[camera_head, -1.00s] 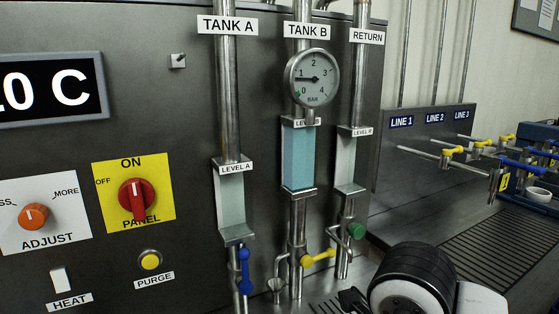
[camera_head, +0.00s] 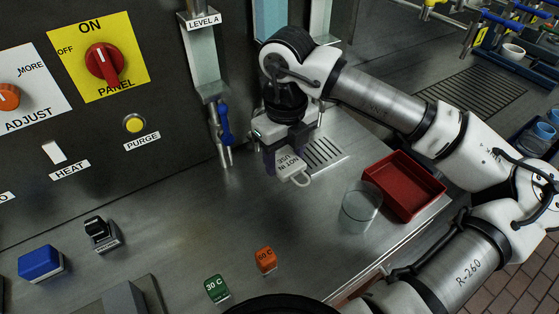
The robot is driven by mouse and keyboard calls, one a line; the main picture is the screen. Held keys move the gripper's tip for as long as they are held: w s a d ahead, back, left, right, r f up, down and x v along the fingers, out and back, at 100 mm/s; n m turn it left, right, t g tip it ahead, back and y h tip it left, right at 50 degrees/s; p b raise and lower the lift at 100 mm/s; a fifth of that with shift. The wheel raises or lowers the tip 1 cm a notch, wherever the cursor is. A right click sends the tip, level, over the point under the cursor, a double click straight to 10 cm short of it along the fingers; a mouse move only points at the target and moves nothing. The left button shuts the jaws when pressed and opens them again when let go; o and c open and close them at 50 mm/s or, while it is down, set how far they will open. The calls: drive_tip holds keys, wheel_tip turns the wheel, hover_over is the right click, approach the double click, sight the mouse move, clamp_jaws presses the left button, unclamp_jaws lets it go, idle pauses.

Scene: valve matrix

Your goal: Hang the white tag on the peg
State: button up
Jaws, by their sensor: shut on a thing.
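The white tag (camera_head: 289,164) reads "NOT IN USE" and has a pale loop at its lower end. My gripper (camera_head: 283,153) is shut on it and points down, holding it over the steel counter near the drain slots. I cannot tell whether the tag touches the counter. My gripper's body hides part of the tag's upper edge. The peg does not show in the current head view; a second ago a small peg plate showed high on the dark panel, left of the TANK A label.
A blue-handled tap (camera_head: 221,125) hangs just left of my gripper. A clear glass (camera_head: 360,207) and a red tray (camera_head: 404,187) stand to the right. Green (camera_head: 217,289) and orange (camera_head: 265,260) blocks lie in front. The counter (camera_head: 165,225) at left-centre is mostly clear.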

sight(280, 170)
drive_tip(key=shift+w+a+r, duration=0.15)
drive_tip(key=shift+w+a, duration=0.4)
drive_tip(key=shift+w, duration=0.3)
wheel_tip(280, 170, down, 2)
drive_tip(key=shift+f+p, duration=0.25)
drive_tip(key=shift+p, duration=0.25)
wheel_tip(280, 170, down, 4)
drive_tip(key=shift+r+p, duration=0.25)
drive_tip(key=shift+p, duration=0.35)
drive_tip(key=shift+w+f, duration=0.15)
drive_tip(key=shift+f, duration=0.3)
drive_tip(key=shift+f+b, duration=0.3)
drive_tip(key=shift+b, duration=0.1)
drive_tip(key=o, duration=1)
drive_tip(key=shift+r, duration=0.1)
drive_tip(key=shift+r+p, duration=0.2)
drive_tip(key=shift+p, duration=0.6)
